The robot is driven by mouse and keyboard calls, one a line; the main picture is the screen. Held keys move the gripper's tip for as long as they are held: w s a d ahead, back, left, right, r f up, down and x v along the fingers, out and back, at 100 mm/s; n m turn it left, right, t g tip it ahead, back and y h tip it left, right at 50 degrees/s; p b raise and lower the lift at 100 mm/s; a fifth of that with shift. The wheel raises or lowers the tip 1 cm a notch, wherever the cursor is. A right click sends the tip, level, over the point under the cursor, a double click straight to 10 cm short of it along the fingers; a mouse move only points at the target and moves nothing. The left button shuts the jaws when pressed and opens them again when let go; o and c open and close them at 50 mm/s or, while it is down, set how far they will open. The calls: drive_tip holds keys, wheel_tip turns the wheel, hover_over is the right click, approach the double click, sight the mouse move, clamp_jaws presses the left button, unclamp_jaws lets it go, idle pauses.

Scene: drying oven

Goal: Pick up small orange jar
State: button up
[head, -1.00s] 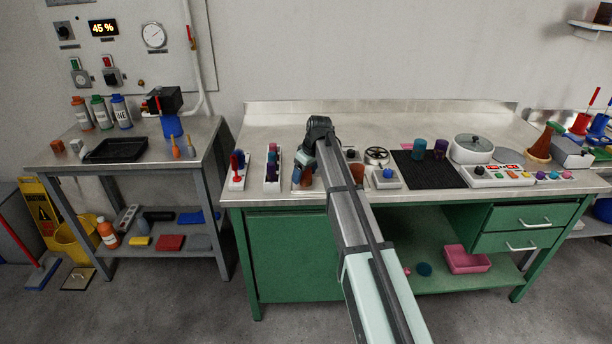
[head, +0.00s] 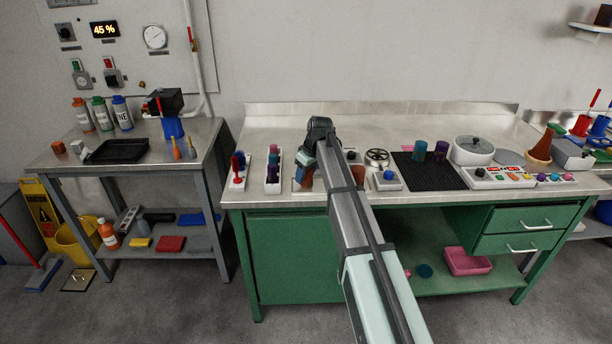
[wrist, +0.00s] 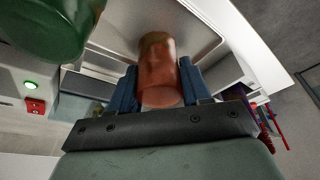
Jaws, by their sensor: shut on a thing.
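The small orange jar (wrist: 160,66) stands out in the wrist view as a reddish-orange, slightly translucent cylinder. My gripper (wrist: 158,82) has one blue finger on each side of it and is shut on it. In the head view the orange jar (head: 306,175) shows low at the front left of the green bench, just under my wrist. My arm hides part of that spot. Whether the jar touches the metal surface below it is hard to tell.
A large green rounded thing (wrist: 52,24) is close at upper left in the wrist view. A panel with a green light (wrist: 31,86) and red button is below it. Racks (head: 272,171) stand left of the jar; a black mat (head: 425,171) lies right. The bench's back is clear.

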wheel_tip(320, 180, up, 9)
drive_tip(key=shift+f, duration=0.2)
drive_tip(key=shift+d+r, duration=0.1)
drive_tip(key=shift+r, duration=0.2)
drive_tip(key=shift+w+d+r, duration=0.1)
drive_tip(key=shift+d+r, duration=0.1)
drive_tip(key=shift+d, duration=0.15)
drive_tip(key=shift+m, duration=0.3)
drive_tip(key=w, duration=0.2)
drive_tip(key=w+d+r, duration=0.1)
drive_tip(key=w, duration=0.2)
drive_tip(key=w+d+r, duration=0.1)
drive_tip(key=w, duration=0.1)
drive_tip(key=shift+w+d, duration=0.1)
drive_tip(key=shift+w, duration=0.1)
drive_tip(key=w, duration=0.2)
drive_tip(key=w+r, duration=0.1)
drive_tip(key=w, duration=0.4)
drive_tip(key=shift+w+r, duration=0.25)
drive_tip(key=shift+r, duration=0.1)
drive_tip(key=shift+s+f, duration=0.15)
drive_tip(key=shift+f, duration=1.35)
drive_tip(key=shift+f, duration=0.15)
drive_tip(key=shift+f, duration=3.2)
